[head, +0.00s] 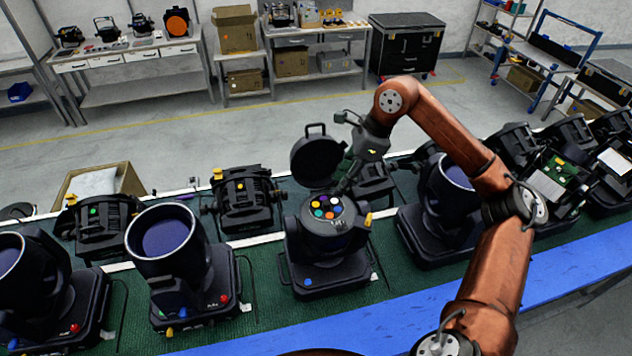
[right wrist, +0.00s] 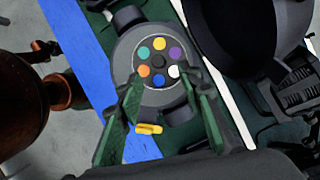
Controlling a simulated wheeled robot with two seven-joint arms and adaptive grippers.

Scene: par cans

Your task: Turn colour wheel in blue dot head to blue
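The blue dot head (head: 322,268) is a black lamp on the green bench, with a blue dot (head: 308,282) on its base. Its round lid (head: 318,160) stands open. Inside is the colour wheel (head: 328,207), a dark disc with teal, yellow, purple, white, blue and orange dots around a dark hub; it also shows in the right wrist view (right wrist: 158,62). The blue dot (right wrist: 158,82) lies on the side toward my gripper. My right gripper (right wrist: 162,82) is open, its green fingers apart at the wheel's near side. Contact cannot be told. My left gripper is out of view.
A yellow lever (head: 368,219) sticks out beside the wheel. A lamp head with a red dot (head: 165,235) stands to the left, and another lamp (head: 443,205) to the right. More heads fill the back row. The blue front edge (head: 260,335) of the bench is bare.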

